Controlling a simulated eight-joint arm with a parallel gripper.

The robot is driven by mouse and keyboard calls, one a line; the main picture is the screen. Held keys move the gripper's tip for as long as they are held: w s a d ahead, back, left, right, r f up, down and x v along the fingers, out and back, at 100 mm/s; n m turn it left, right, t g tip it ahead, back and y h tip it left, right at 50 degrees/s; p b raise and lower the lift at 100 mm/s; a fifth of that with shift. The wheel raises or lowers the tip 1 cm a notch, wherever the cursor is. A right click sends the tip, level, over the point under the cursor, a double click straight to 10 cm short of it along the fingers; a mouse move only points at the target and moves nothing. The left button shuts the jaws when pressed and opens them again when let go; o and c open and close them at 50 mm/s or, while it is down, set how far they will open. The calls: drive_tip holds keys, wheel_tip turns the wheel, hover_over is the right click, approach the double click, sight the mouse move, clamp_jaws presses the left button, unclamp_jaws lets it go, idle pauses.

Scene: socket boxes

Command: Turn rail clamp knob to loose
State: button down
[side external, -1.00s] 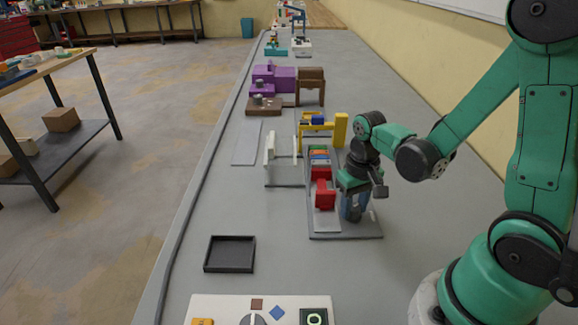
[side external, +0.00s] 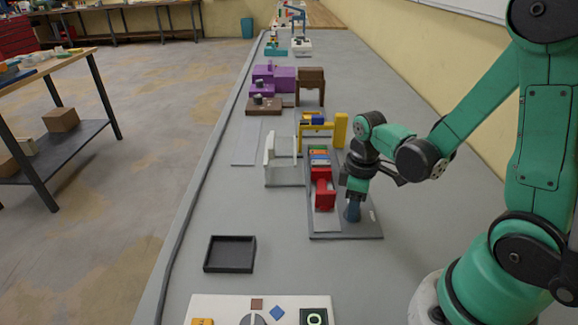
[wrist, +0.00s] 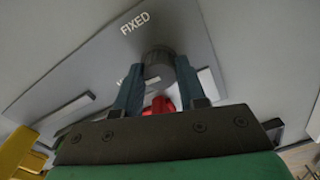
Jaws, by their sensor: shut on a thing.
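The rail clamp knob (wrist: 160,60) is a dark grey cylinder in the wrist view. My gripper (wrist: 158,82) has its blue fingers shut on the knob, one on each side. In the side view my gripper (side external: 352,213) points straight down at the right part of the grey base plate (side external: 345,235), and its fingers hide the knob. The label FIXED (wrist: 135,23) is readable on the plate; another label beside the knob is mostly hidden by a finger. A red clamp block (side external: 323,190) sits just left of the gripper and also shows between the fingers in the wrist view.
Several coloured blocks (side external: 319,156) line the rail behind the red block. A yellow frame (side external: 340,130) stands behind it, and a white bracket (side external: 283,165) stands to the left. A black tray (side external: 230,254) and a white panel (side external: 280,302) lie nearer the camera.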

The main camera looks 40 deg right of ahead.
drive_tip(key=shift+n, duration=0.5)
drive_tip(key=c, duration=0.8)
unclamp_jaws()
drive_tip(key=shift+r, duration=0.15)
drive_tip(key=shift+r, duration=2.7)
